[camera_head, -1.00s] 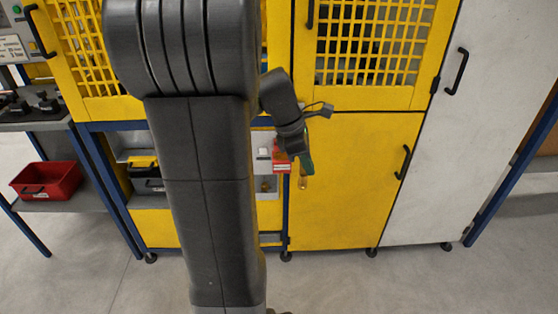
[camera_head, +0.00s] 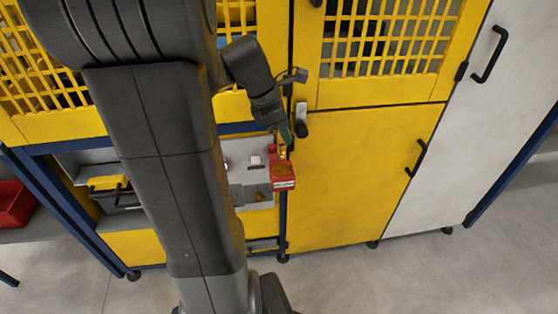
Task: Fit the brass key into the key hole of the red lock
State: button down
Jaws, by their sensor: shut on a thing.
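The red lock (camera_head: 284,183) is at the edge of the yellow cabinet, beside the blue frame post, with a pale label on its front. My gripper (camera_head: 285,140) is just above the lock, angled downward, and shut on the brass key (camera_head: 282,153). Only a small brass-coloured part of the key shows below the fingertips, at the top of the lock. I cannot tell whether the key touches the lock or is in the key hole; the key hole is not clear in this view.
My arm covers much of the left side. A yellow door (camera_head: 350,185) with a black handle (camera_head: 416,158) is right of the lock. A grey panel (camera_head: 250,193) is left of it. A red bin (camera_head: 12,205) is at the far left. The floor in front is clear.

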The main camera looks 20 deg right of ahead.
aim_at(285, 156)
notch_tip(285, 156, down, 8)
jog(key=shift+r+b, duration=0.1)
jog(key=shift+b, duration=0.5)
jog(key=shift+f, duration=0.2)
jog(key=c, duration=1.5)
grip_release()
jog(key=shift+a+r, duration=0.1)
jog(key=shift+r, duration=0.35)
jog(key=p+v, duration=0.2)
jog(key=v, duration=0.9)
jog(key=shift+a+r, duration=0.1)
jog(key=shift+a, duration=0.05)
